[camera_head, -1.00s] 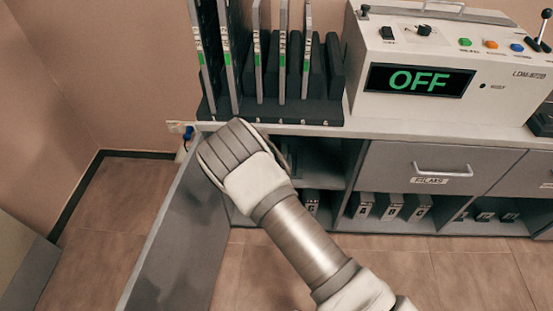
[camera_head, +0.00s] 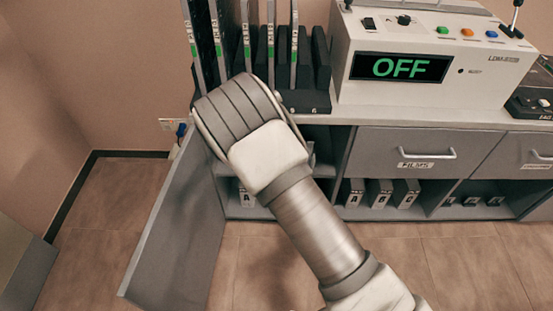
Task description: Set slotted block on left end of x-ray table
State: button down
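A dark block with slots (camera_head: 304,101) stands at the left end of the counter and holds several upright grey plates with green marks. It may be the slotted block. My gripper (camera_head: 240,108) is in front of its lower left part, seen from the back. Its fingertips are hidden, so I cannot tell whether it is open or whether it touches or holds anything. I cannot identify the x-ray table in this view.
A control box (camera_head: 420,60) reading OFF stands on the counter (camera_head: 400,114) to the right. A cabinet door (camera_head: 180,225) hangs open at the left, below my gripper. Shelves hold several lettered binders (camera_head: 380,193). A grey panel (camera_head: 30,285) shows at lower left. The floor between is clear.

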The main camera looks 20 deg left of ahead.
jog(key=s+d+r+m+h, duration=0.2)
jog(key=d+r, duration=0.6)
jog(key=d, duration=0.4)
jog(key=s+d+r+m+g+h, duration=0.1)
jog(key=d+r+m+h, duration=0.3)
jog(key=d+r, duration=0.5)
jog(key=s+d+h, duration=0.1)
jog(key=d, duration=0.3)
jog(key=shift+d+r+g, duration=0.25)
jog(key=shift+d+g, duration=0.05)
